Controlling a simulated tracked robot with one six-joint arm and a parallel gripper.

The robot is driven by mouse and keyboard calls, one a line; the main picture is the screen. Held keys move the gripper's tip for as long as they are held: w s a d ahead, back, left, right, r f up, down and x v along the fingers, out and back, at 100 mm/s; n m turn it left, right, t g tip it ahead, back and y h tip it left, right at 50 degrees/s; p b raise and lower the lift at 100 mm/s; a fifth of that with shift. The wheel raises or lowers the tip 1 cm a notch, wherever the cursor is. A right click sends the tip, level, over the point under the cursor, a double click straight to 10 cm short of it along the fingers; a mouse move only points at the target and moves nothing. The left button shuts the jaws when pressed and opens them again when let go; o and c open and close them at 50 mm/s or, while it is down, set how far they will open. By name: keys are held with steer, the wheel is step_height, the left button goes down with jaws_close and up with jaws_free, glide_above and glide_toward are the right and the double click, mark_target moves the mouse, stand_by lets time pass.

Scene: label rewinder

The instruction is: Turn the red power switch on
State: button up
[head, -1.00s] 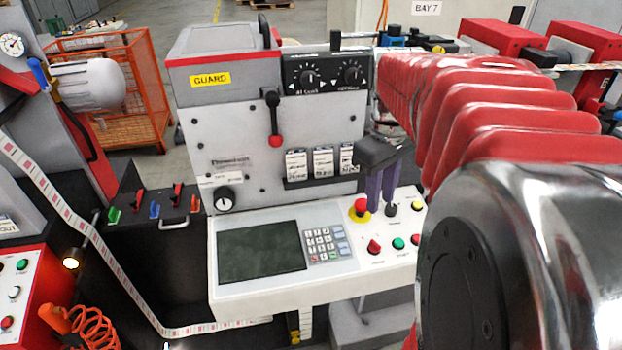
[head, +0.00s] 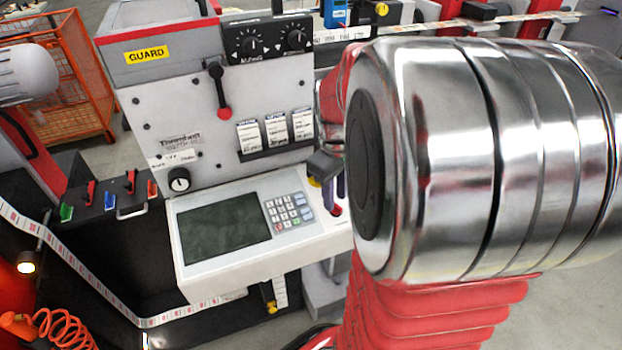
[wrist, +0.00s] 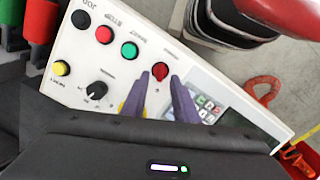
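The red power switch (wrist: 160,70) is a small pointed rotary knob on the white control panel (wrist: 150,43) in the wrist view. My gripper (wrist: 160,80) is open, with two purple fingers pointing at the panel. Their tips are just short of the knob in the picture, one to each side. I cannot tell whether they touch it. In the head view my arm covers most of the panel's right side. Only part of my gripper (head: 339,183) shows, beside a bit of red that I cannot identify for sure.
Near the switch in the wrist view are a green button (wrist: 129,50), a red button (wrist: 104,35), a black knob (wrist: 96,89) and a yellow button (wrist: 62,68). A yellow part lies behind my fingers. In the head view the keypad (head: 288,210) and dark screen (head: 224,225) are left of my gripper.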

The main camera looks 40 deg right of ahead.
steer(key=shift+f, duration=1)
steer(key=shift+c, duration=0.7)
jaws_close()
